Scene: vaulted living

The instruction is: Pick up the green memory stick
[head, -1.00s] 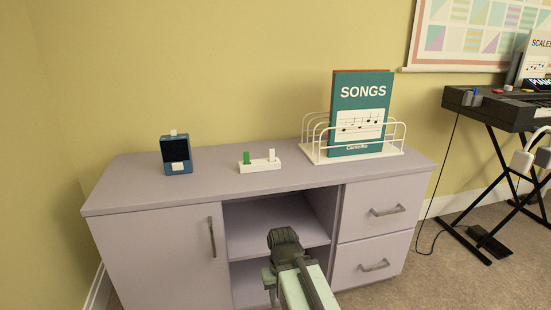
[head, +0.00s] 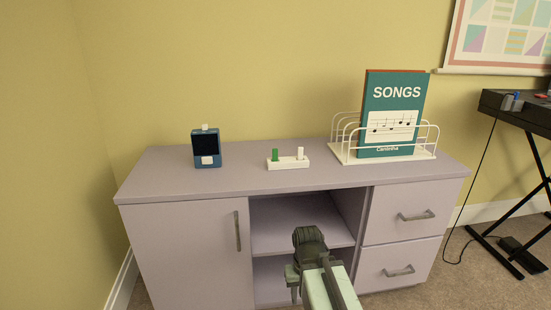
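The green memory stick (head: 275,155) stands upright in the left part of a small white holder (head: 288,164) on top of the lilac cabinet. A white stick (head: 300,153) stands upright in the same holder, to the right of the green one. My gripper (head: 296,286) is low in the picture, in front of the cabinet's open shelves, below the top and well apart from the green stick. My own arm hides much of the gripper, and whether its fingers are apart does not show.
A blue device (head: 207,149) with a dark screen stands left of the holder. A white wire rack (head: 343,153) with a green songbook (head: 391,112) stands to its right. The cabinet top (head: 240,181) is bare around the holder. A keyboard (head: 515,104) on a stand is at far right.

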